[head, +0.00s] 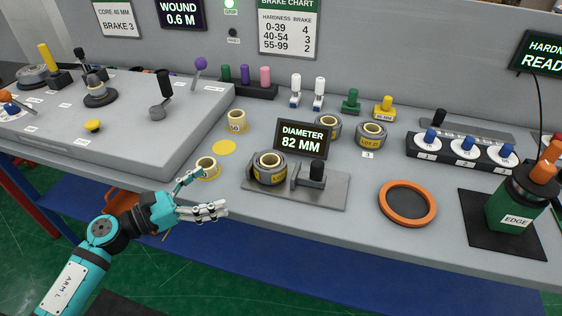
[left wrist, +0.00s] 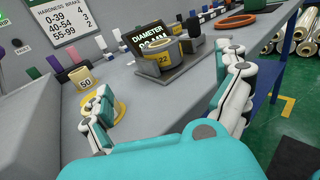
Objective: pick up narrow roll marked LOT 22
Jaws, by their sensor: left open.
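The roll marked 22 (left wrist: 166,53) sits on the diameter gauge beneath the display in the left wrist view. In the head view the roll on the gauge (head: 269,170) is grey with a pale core and a yellow label, only partly readable. My left gripper (head: 207,194) is open and empty, left of the gauge and apart from that roll. Its spread fingers also show in the left wrist view (left wrist: 172,85). A small cream core (head: 206,165) on a yellow disc stands just beyond its upper finger. My right gripper is not in view.
The display (head: 302,139) reads 82 MM behind the gauge (head: 322,194). Two more wrapped rolls (head: 370,132) (head: 328,124) stand behind to the right. A core marked 50 (head: 237,122) is farther back. An orange ring (head: 407,203) lies right; the bench front edge is close.

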